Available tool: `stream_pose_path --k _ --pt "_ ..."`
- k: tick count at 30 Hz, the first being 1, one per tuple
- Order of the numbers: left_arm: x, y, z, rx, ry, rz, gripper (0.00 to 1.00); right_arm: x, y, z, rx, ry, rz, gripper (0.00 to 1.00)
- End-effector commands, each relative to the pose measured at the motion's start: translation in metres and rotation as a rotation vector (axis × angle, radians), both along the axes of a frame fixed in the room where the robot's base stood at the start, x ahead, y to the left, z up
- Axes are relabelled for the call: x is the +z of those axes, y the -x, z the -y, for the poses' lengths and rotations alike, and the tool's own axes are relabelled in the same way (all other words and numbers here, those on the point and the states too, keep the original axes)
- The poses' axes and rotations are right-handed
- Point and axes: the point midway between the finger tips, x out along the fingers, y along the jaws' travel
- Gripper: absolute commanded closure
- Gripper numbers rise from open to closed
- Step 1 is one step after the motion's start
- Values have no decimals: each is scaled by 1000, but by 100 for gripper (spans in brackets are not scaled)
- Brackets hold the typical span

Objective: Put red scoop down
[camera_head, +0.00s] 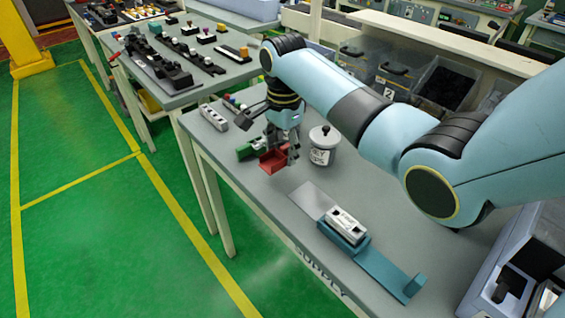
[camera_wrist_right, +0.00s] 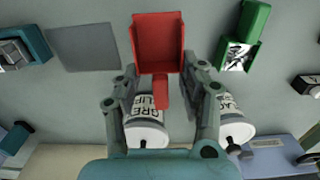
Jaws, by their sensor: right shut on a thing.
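The red scoop (camera_head: 272,161) is at the middle of the supply table, beside the green scoop (camera_head: 245,151). My right gripper (camera_head: 290,155) reaches down over it from the right. In the right wrist view the red scoop's tray (camera_wrist_right: 158,42) is empty, and its handle (camera_wrist_right: 161,92) lies between the fingers of my right gripper (camera_wrist_right: 160,85), which is shut on it. I cannot tell whether the scoop touches the table top. My left gripper is not in view.
A white lidded pot (camera_head: 321,150) stands right of the scoop; the wrist view shows two pots (camera_wrist_right: 147,128) (camera_wrist_right: 236,118). A grey plate (camera_head: 311,199) and a teal fixture (camera_head: 345,234) with a white block lie nearer. Bare table (camera_head: 250,183) shows in front of the scoop.

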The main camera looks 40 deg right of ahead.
Motion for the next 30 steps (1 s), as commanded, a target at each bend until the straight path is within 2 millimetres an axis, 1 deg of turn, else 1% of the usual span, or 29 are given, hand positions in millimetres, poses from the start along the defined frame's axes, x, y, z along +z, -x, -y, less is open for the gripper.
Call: stream_pose_path --k 2,7,10,21,22,27,30 --pt "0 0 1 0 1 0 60 -4 -3 -1 0 -1 -1 91" --pt "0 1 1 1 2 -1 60 -28 -3 -1 0 -1 -2 91" --pt "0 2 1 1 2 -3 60 -39 -3 -1 0 -1 -1 91" --pt "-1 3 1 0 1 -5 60 -44 -3 -1 1 0 1 91" --pt "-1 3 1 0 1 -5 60 -45 -3 -1 1 0 1 58" --pt "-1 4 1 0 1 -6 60 -44 -3 -1 1 0 1 36" --pt "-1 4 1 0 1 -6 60 -44 -3 -1 1 0 1 36"
